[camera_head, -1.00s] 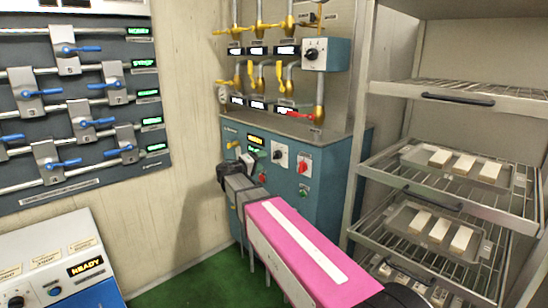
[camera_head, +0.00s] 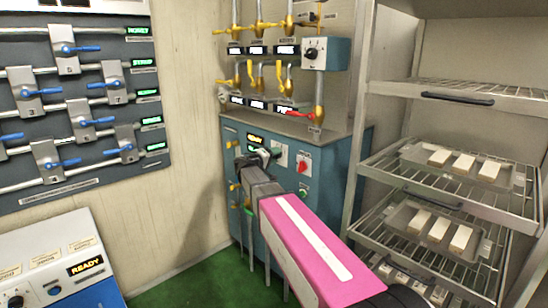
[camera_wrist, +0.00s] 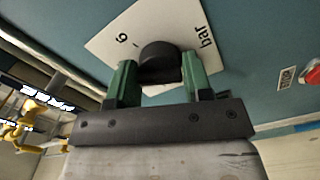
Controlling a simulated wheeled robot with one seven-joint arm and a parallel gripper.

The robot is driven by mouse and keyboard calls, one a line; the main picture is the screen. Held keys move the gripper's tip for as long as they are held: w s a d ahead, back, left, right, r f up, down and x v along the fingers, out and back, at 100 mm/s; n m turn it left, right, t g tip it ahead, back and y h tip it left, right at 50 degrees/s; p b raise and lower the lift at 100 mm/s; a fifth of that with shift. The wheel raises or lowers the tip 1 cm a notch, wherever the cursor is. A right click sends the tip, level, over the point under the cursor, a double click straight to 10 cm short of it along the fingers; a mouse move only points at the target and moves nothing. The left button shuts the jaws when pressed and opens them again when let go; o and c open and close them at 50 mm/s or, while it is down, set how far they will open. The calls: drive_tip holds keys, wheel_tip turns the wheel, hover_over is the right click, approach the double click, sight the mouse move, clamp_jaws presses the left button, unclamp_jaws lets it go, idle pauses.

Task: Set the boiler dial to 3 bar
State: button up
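The boiler dial (camera_wrist: 160,62) is a black knob on a white plate marked "6" and "bar" in the wrist view. In the head view, my gripper (camera_head: 262,158) is at the front of the blue-green boiler cabinet (camera_head: 330,190) and hides most of the dial; a piece of its white plate (camera_head: 281,153) shows. In the wrist view, the green fingers of my gripper (camera_wrist: 163,78) are apart, one on each side of the knob and close to it. Contact cannot be made out. The pointer and the 3 mark are not visible.
A red knob (camera_head: 302,167) sits right of the dial; it also shows in the wrist view (camera_wrist: 313,75). Yellow-handled pipes (camera_head: 262,75) and a second dial box (camera_head: 325,53) are above. A wire rack (camera_head: 445,195) with trays stands close on the right.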

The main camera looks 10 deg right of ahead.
drive_tip(key=c, duration=0.4)
drive_tip(key=shift+n, duration=0.4)
drive_tip(key=n, duration=0.3)
drive_tip(key=shift+n, duration=0.3)
drive_tip(key=n, duration=0.3)
drive_tip(key=shift+n, duration=0.4)
drive_tip(key=n, duration=0.5)
drive_tip(key=shift+n, duration=2.4)
